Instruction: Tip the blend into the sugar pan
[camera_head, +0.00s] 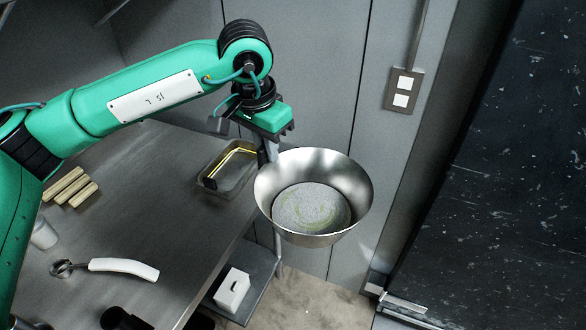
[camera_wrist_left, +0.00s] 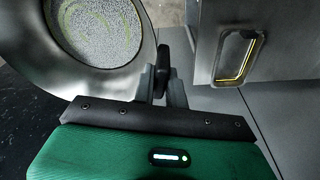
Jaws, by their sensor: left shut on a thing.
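A steel bowl (camera_head: 361,190) is held up beyond the right edge of the steel table, over the floor. It is roughly upright, with a pale grey, grainy blend (camera_head: 312,208) bearing a faint yellow-green swirl in its bottom. My left gripper (camera_head: 270,150) is shut on the bowl's rim at its upper left. In the left wrist view the blend (camera_wrist_left: 95,28) shows inside the bowl (camera_wrist_left: 70,75) at the upper left, and the gripper fingers (camera_wrist_left: 165,85) are at the centre. I cannot make out a sugar pan for certain. My right gripper is not in view.
Wooden sticks (camera_head: 70,187), a white cup (camera_head: 43,233) and a white-handled scoop (camera_head: 125,267) lie at left. A white box (camera_head: 232,290) stands on a lower shelf.

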